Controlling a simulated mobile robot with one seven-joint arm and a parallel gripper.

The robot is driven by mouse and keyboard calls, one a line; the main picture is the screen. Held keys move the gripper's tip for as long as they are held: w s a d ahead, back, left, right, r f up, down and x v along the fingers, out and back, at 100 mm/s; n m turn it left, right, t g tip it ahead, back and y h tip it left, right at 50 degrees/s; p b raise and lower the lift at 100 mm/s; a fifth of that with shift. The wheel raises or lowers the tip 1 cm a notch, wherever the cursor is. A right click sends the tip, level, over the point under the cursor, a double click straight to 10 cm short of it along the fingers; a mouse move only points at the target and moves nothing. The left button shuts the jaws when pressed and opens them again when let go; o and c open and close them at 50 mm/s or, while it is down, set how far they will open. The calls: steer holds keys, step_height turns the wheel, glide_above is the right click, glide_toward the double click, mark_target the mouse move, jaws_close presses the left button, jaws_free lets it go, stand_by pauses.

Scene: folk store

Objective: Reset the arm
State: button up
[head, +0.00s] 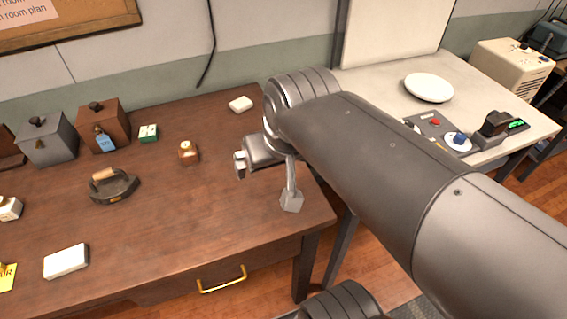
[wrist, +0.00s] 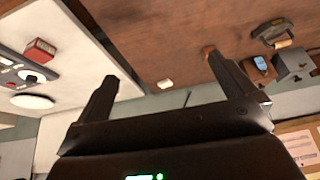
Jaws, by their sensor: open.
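My gripper (head: 266,183) hangs over the right end of the dark wooden table (head: 140,230). Its two fingers are spread wide apart, and nothing is between them. The wrist view also shows the open gripper (wrist: 161,66), with the table and the wall behind it. My arm reaches in from the lower right of the head view and hides part of the table's right edge.
A small wooden block (head: 189,152) and a white block (head: 240,104) lie near my gripper. A flat iron (head: 112,186), a grey box (head: 48,140) and a brown box (head: 102,126) stand left. A pale table (head: 390,85) at right holds a white plate (head: 428,88).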

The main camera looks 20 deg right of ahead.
steer(key=shift+s+d+f, duration=0.35)
steer(key=shift+s+d, duration=0.1)
steer(key=shift+s, duration=0.15)
steer(key=shift+s+d+f, duration=0.3)
steer(key=shift+s+d, duration=0.1)
steer(key=shift+s, duration=0.15)
